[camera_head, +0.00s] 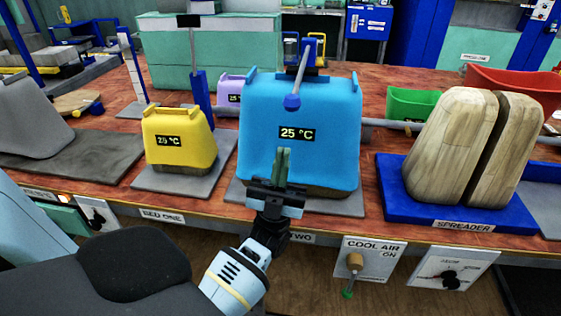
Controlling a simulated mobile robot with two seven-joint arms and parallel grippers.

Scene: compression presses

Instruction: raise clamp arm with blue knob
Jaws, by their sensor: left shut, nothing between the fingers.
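A blue ball knob (292,102) sits on the end of a clamp arm (301,66), in front of the upper part of a big blue block (340,118) reading 25 °C. The arm slants up and back from the knob to a blue and yellow bracket (313,50) behind the block. My left gripper (283,163) has green fingers, shut and empty, pointing up in front of the block's lower face, below the knob. A gap shows between fingertips and knob; whether they touch the block cannot be told. My right gripper is out of view.
A yellow block (180,140) stands left on a grey plate, beside a blue post (201,98). Wooden blocks (450,145) stand right on a blue base (400,203). A grey pipe (385,124) runs behind.

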